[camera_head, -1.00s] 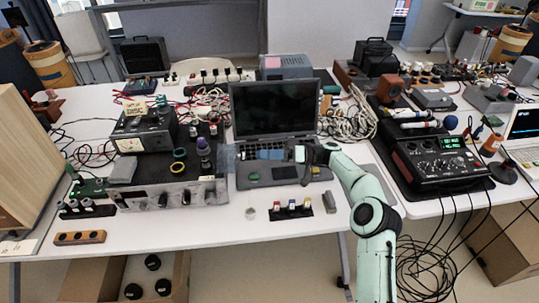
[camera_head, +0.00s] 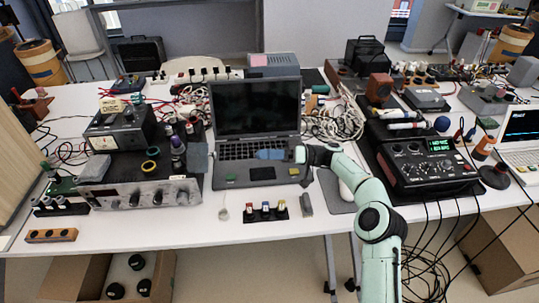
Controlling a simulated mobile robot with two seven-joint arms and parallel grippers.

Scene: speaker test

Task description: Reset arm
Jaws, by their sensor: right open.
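My right gripper (camera_head: 268,154) reaches in from the right over the keyboard of an open black laptop (camera_head: 255,107) on the white table. It points left, and its jaws are open with no object seen between them. My pale green right arm comes up from the bottom right and covers part of the table's front edge. My left arm and gripper are not in view.
Left of the laptop is a knobbed panel unit (camera_head: 140,193) and a black meter box (camera_head: 120,130). A black device with a green display (camera_head: 432,165) stands right. Small coloured parts in a black holder (camera_head: 266,212) lie in front. Cables (camera_head: 335,118) tangle behind.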

